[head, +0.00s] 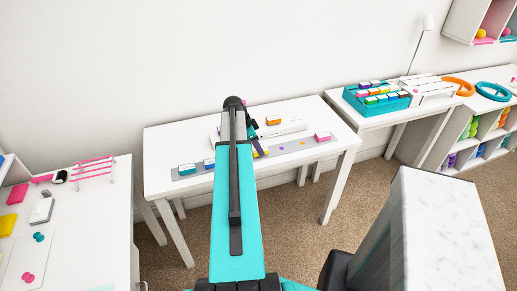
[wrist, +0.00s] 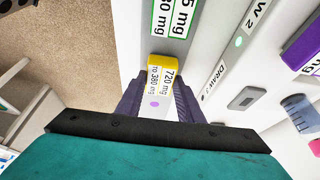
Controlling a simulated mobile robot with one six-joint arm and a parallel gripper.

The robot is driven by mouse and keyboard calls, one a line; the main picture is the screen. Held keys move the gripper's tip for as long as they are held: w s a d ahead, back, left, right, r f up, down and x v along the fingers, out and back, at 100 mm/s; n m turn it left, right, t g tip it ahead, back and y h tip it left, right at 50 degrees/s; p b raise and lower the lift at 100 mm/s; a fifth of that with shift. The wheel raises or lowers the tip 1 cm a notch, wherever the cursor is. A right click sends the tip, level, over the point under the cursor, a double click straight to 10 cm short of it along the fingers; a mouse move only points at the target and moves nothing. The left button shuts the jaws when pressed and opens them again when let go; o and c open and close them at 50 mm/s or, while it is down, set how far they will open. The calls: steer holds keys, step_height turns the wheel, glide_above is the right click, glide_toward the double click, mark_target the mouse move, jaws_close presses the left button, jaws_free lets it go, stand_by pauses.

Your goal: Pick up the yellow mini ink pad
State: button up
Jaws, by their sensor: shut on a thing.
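The yellow mini ink pad (wrist: 161,62) shows in the wrist view, with a white label on its side. My gripper (wrist: 160,84) is shut on it, one dark purple finger on each side. In the head view my arm hides most of that spot; a small bit of yellow (head: 264,153) shows beside the arm. I cannot tell whether the pad still touches the surface below.
The white table (head: 165,143) holds blue pads (head: 187,168), an orange pad (head: 273,120) and a pink pad (head: 322,136). A teal tray (head: 357,101) of coloured pads stands on the right table. Another white table with small items is at left.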

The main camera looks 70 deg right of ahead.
steer(key=shift+r+b, duration=0.65)
steer(key=shift+r, duration=0.7)
steer(key=shift+s+a+r, duration=0.1)
steer(key=shift+r, duration=0.2)
steer(key=s+a+r+b, duration=0.1)
steer(key=s+a+b, duration=0.3)
steer(key=s+a, duration=0.6)
steer(key=shift+s+a+r, duration=0.25)
steer(key=shift+s+a, duration=0.15)
steer(key=shift+s, duration=0.3)
